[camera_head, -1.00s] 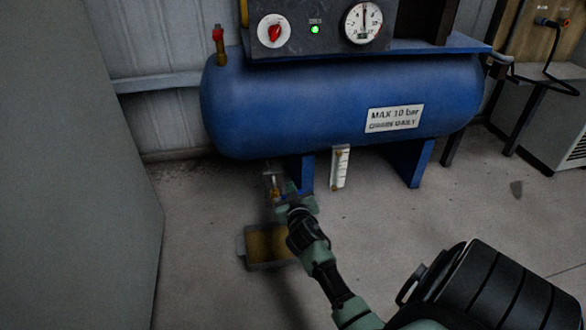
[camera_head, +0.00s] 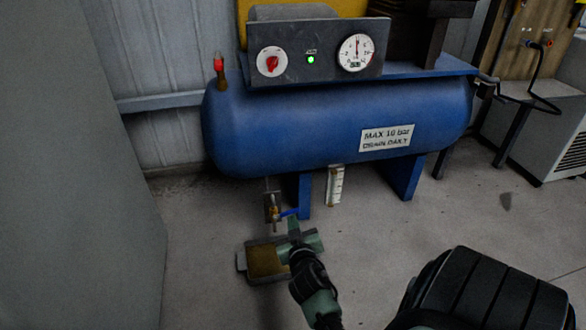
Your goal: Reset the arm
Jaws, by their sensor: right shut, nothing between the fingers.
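My right arm comes in from the bottom of the head view. Its gripper (camera_head: 294,231) is shut and empty, just below the blue lever (camera_head: 289,213) of the small drain valve (camera_head: 273,208). The valve hangs under the blue air tank (camera_head: 320,130). The gripper appears apart from the lever, though the depth between them is hard to judge. A tray with brownish liquid (camera_head: 264,262) sits on the floor under the valve, partly hidden by my gripper. My left gripper is not in view.
A control panel with a red knob (camera_head: 271,61), a green light (camera_head: 310,59) and a gauge (camera_head: 357,53) stands above the tank. Blue tank legs (camera_head: 404,177) stand near my arm. A grey panel (camera_head: 70,180) fills the left.

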